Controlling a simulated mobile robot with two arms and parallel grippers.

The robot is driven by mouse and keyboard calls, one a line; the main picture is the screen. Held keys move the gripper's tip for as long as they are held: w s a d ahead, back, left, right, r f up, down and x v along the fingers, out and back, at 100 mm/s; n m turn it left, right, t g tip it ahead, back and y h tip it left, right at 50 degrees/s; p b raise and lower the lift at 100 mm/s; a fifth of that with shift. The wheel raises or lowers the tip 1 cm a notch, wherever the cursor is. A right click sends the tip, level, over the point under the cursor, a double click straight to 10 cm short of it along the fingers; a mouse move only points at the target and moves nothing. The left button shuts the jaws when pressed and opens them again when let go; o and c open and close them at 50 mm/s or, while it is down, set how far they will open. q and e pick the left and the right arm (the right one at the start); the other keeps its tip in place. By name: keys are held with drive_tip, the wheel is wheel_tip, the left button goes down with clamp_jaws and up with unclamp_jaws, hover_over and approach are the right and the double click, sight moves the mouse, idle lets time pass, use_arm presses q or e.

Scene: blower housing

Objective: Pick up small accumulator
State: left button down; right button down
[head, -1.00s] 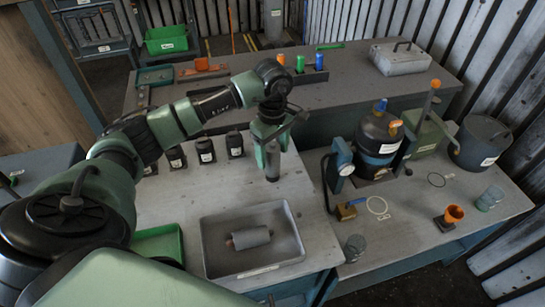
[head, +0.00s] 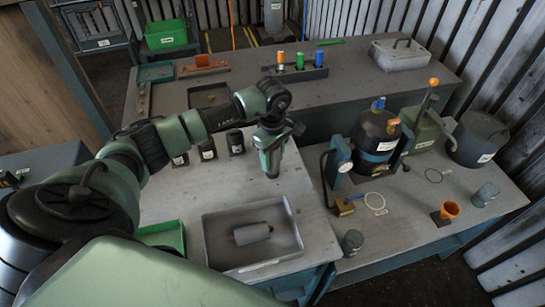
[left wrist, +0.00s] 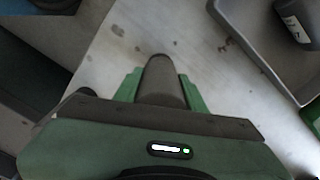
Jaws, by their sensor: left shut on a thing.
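My left gripper (head: 271,165) is shut on a grey cylinder, which I take to be the small accumulator. It points down over the near table, behind the grey tray. In the left wrist view the grey cylinder (left wrist: 161,82) sits between the green fingers (left wrist: 160,92), its rounded end pointing away from the hand. In the head view the fingers largely hide it, and I cannot tell its exact height above the table. My right gripper is not in view.
A grey tray (head: 214,256) holds a larger grey cylinder (head: 252,233) with an orange end. Several dark labelled pieces (head: 207,149) stand left of my gripper. A black-and-blue vessel with a gauge (head: 377,140) stands right.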

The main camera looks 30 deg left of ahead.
use_arm(q)
drive_tip(key=shift+r, duration=0.1)
drive_tip(key=shift+w+r, duration=0.1)
drive_tip(key=shift+r, duration=0.45)
wheel_tip(320, 180, up, 12)
drive_tip(key=b, duration=0.4)
drive_tip(key=shift+r, duration=0.1)
wheel_tip(320, 180, up, 7)
drive_tip(key=shift+f, duration=0.2)
